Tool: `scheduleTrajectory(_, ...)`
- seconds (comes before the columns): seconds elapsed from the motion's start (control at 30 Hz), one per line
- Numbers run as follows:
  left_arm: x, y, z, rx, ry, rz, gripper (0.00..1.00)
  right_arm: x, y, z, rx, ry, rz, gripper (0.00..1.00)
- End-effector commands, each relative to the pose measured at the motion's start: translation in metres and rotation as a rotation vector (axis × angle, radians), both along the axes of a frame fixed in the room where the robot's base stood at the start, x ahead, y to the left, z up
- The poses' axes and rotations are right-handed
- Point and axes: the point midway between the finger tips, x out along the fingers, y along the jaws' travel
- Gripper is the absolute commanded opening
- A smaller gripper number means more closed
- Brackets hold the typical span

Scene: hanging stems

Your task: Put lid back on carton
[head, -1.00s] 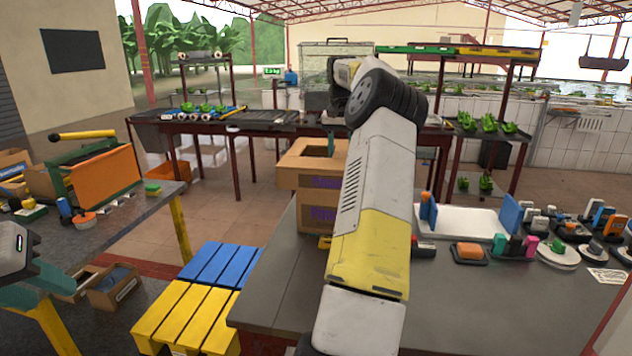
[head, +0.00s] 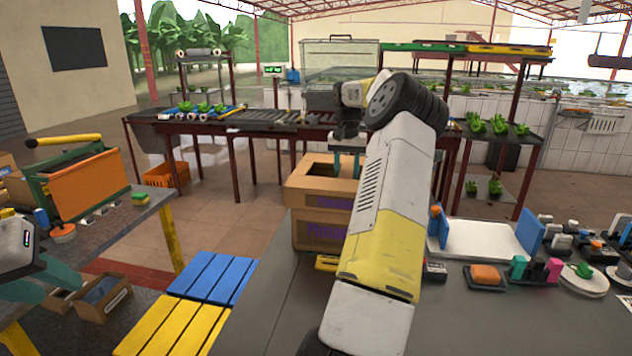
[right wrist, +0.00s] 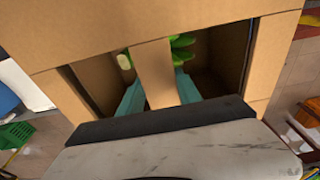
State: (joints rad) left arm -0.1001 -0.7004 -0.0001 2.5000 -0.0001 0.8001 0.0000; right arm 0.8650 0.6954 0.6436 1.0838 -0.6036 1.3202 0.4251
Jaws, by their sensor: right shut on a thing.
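The brown cardboard carton (head: 308,232) stands on the near dark table, with purple print on its side. The cardboard lid (head: 303,176), a wide piece with openings, sits over the carton's top; I cannot tell whether it touches all round. My right gripper (head: 347,158) is at the lid, partly behind my forearm. In the right wrist view my right gripper (right wrist: 158,88) is shut on the lid's middle strip (right wrist: 152,62). Green leaves (right wrist: 182,52) show through the opening. My left gripper (head: 62,275) is at the left edge; its jaw gap is unclear.
A white tray with blue ends (head: 478,237), an orange item (head: 486,274) and several small items crowd the table's right. A yellow item (head: 327,262) lies in front of the carton. Blue and yellow slatted pallets (head: 212,277) stand left of the table. A planting bench (head: 250,122) is behind.

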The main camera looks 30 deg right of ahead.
Motion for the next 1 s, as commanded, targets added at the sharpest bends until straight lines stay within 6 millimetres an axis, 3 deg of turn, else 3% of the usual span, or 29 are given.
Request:
scheduleTrajectory(0.2,0.0,0.0,0.0,0.0,0.0,0.0,0.36,0.0,0.0,-0.028,0.002,0.001,0.001,0.0)
scheduleTrajectory(0.93,0.0,0.0,0.0,0.0,0.0,0.0,0.36,0.0,0.0,-0.04,0.0,-0.001,0.0,0.0)
scheduleTrajectory(0.97,0.0,0.0,0.0,0.0,0.0,0.0,0.36,0.0,0.0,-0.041,0.001,0.001,0.0,0.43)
scheduleTrajectory(1.0,0.0,0.0,0.0,0.0,0.0,0.0,0.36,0.0,0.0,-0.041,0.001,0.001,0.0,0.51)
